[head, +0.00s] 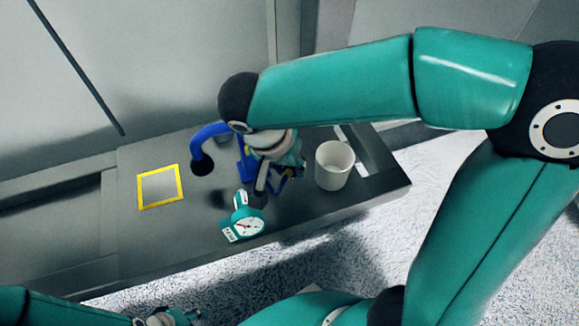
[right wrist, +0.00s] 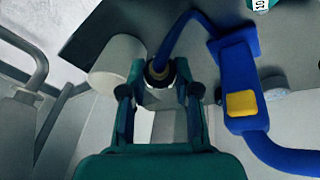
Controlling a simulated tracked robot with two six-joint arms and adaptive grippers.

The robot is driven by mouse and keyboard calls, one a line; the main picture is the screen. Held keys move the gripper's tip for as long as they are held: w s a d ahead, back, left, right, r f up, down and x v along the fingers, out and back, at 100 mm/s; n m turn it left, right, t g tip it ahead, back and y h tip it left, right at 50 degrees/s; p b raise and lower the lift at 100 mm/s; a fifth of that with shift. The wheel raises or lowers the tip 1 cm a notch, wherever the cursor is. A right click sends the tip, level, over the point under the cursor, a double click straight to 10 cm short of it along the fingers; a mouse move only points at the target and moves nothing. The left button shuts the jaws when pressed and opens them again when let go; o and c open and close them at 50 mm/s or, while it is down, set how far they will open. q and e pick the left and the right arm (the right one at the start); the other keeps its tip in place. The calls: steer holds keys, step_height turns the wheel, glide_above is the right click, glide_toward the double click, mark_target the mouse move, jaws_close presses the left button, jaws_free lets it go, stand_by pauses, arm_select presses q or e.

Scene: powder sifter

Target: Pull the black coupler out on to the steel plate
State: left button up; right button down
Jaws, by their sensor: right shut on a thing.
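The steel plate (head: 144,205) is a grey square with a yellow border, lying on the left part of the bench. A blue device (head: 245,171) with curved blue tubing stands at the middle of the bench. In the right wrist view its body (right wrist: 239,75) has a yellow patch. My right gripper (right wrist: 157,88) is shut on the black coupler (right wrist: 157,72), which sits at the end of a thin blue tube between the fingers. In the head view my right arm partly hides this spot. My left gripper (head: 172,318) is at the lower left edge, its fingers unclear.
A white cup (head: 333,166) stands right of the device, and in the right wrist view (right wrist: 117,60) it is close beside my gripper. A teal gauge (head: 244,224) is at the bench's front edge. The bench (head: 130,160) is bare around the plate.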

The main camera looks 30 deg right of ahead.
steer(key=shift+w+d+f+b, duration=0.35)
steer(key=shift+d+f+b, duration=0.1)
steer(key=shift+f, duration=0.3)
steer(key=shift+w+d+f+b, duration=0.3)
steer(key=shift+d+f, duration=0.15)
steer(key=shift+f, duration=0.25)
steer(key=shift+w+d+f+b, duration=0.35)
steer(key=shift+d+f+b, duration=0.1)
steer(key=shift+f, duration=0.3)
steer(key=shift+f+b, duration=0.95)
steer(key=c, duration=0.8)
jaws_free()
steer(key=shift+o, duration=0.2)
